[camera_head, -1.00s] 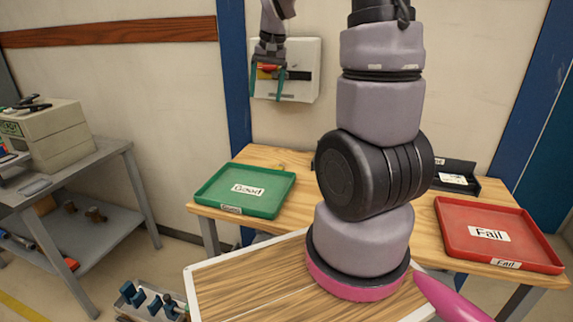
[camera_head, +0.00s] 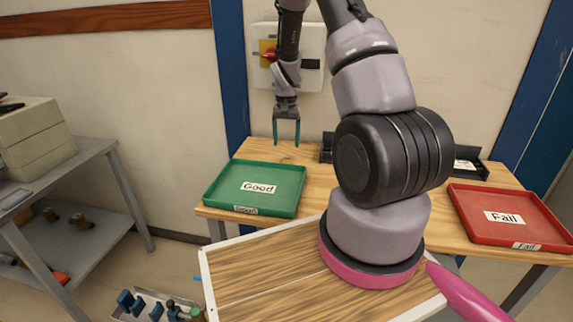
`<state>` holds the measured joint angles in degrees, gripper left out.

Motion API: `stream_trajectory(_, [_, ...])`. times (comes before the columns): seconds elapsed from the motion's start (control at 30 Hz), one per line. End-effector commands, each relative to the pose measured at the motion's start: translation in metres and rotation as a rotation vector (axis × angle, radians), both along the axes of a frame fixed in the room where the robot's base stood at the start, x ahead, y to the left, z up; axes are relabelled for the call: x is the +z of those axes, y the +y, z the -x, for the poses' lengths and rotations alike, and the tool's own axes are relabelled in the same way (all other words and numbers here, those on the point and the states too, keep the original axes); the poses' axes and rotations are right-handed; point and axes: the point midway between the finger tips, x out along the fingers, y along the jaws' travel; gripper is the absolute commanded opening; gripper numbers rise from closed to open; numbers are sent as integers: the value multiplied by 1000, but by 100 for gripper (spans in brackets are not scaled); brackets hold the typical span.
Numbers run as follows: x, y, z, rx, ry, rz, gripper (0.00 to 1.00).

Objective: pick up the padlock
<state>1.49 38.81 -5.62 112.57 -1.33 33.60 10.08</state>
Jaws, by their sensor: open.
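My gripper (camera_head: 287,141) points down with its two teal fingers apart and nothing visible between them. It hangs behind the green tray, in front of the wall box. A faint small shape (camera_head: 287,157) shows on the wooden table just below the fingertips, by the tray's back edge. It is too small to tell whether it is the padlock. I cannot make out a padlock for sure anywhere else in this view.
The green "Good" tray (camera_head: 225,202) stands on the wooden table (camera_head: 318,190), and the red "Fail" tray (camera_head: 480,236) at its right. A black holder (camera_head: 327,148) is partly hidden behind my arm. The wall box (camera_head: 312,45) has a red knob (camera_head: 268,55).

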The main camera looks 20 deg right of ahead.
Motion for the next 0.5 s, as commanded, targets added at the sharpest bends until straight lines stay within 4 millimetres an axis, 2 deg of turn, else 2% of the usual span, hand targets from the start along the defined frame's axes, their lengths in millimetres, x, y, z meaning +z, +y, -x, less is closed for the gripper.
stream_trajectory(0.03, [-7,0,1,-2,3,-1,80])
stream_trajectory(0.27, [-23,0,0,-2,2,0,80])
stream_trajectory(0.5, [-62,0,0,-1,2,-1,80])
